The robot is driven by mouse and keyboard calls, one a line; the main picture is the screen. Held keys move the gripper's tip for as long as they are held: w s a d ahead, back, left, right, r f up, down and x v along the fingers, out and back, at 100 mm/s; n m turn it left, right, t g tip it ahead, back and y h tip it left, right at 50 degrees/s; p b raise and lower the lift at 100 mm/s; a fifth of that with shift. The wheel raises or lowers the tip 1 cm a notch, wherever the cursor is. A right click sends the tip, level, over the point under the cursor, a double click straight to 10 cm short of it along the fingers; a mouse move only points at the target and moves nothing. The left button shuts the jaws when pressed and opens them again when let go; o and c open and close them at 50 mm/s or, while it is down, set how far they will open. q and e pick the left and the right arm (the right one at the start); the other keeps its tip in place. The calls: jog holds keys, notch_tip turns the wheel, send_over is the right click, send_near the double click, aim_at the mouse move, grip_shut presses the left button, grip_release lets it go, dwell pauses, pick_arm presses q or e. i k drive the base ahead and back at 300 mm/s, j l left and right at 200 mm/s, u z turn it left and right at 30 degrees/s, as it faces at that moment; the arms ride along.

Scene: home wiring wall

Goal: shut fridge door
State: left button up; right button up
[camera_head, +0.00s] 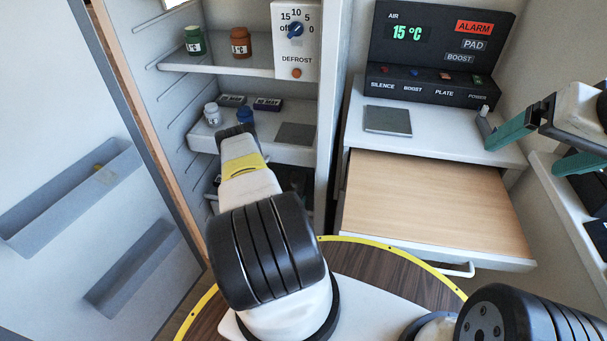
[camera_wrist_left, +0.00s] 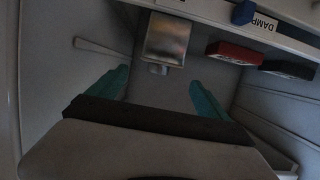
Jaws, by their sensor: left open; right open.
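The fridge door (camera_head: 55,85) stands wide open at the left in the head view, its inner face with two grey bins towards me. The fridge (camera_head: 182,130) is open beside it, with its shelves showing. My left arm reaches into the fridge at shelf height, and its wrist hides its fingers in the head view. In the left wrist view my left gripper (camera_wrist_left: 158,78) is open, its teal fingers apart below a metallic box (camera_wrist_left: 168,38). I cannot tell whether they touch it. My right gripper (camera_head: 521,153) is open at the right, away from the door.
Jars (camera_head: 240,42) and small boxes stand on the fridge shelves, with a dial panel (camera_head: 296,45) at upper right. A counter with an open wooden drawer (camera_head: 430,205) and an alarm console (camera_head: 440,50) stands right of the fridge.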

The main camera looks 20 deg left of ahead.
aim_at(82, 259)
jog(key=k+l, duration=0.15)
jog(key=k, duration=0.35)
jog(key=k+l, duration=0.2)
jog(key=k, duration=0.25)
